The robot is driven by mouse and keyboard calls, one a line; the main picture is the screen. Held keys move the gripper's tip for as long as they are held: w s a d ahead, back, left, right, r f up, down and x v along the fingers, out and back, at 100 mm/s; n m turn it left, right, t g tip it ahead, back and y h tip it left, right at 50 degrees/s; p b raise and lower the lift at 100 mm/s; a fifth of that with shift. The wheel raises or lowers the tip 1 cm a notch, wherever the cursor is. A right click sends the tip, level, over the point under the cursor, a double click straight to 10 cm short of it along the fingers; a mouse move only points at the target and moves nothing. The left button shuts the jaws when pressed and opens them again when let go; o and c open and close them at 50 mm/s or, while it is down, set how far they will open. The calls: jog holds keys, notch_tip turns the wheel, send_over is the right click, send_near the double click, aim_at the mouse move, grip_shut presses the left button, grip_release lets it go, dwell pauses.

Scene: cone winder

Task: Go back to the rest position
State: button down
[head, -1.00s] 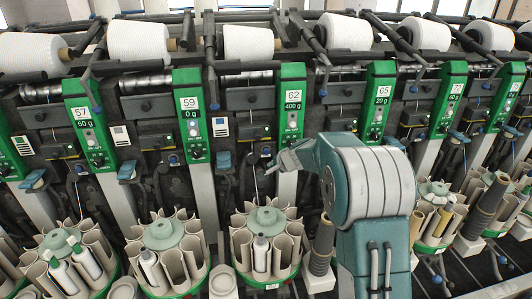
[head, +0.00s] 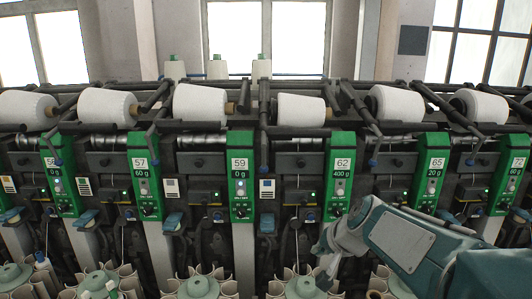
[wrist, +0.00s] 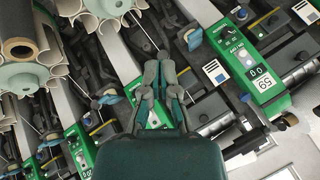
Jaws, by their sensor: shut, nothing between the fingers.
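My gripper (wrist: 160,82) is in the middle of the wrist view, its dark grey and green fingers together with nothing between them. In the head view my arm enters from the lower right, and my gripper (head: 326,262) is at its left end, small and partly unclear, in front of the unit marked 62 (head: 342,172). In the wrist view the unit marked 59 (wrist: 253,80) lies tilted to the right of the fingers. I cannot tell the exact gap between the fingers and the machine.
White yarn cones (head: 200,104) line the top of the winder. Round magazines with tube pockets (head: 200,288) stand along the bottom edge of the head view; one magazine (wrist: 104,10) shows at the wrist view's upper left. Windows (head: 265,38) are behind.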

jog(key=s+d+f+n+h, duration=0.1)
jog(key=s+d+n, duration=0.1)
jog(key=s, duration=0.9)
jog(key=s+d+f+n+g+h, duration=0.1)
jog(key=s+n+h, duration=0.1)
jog(key=s, duration=1)
jog(key=shift+s+d+h, duration=0.3)
jog(key=shift+d, duration=0.05)
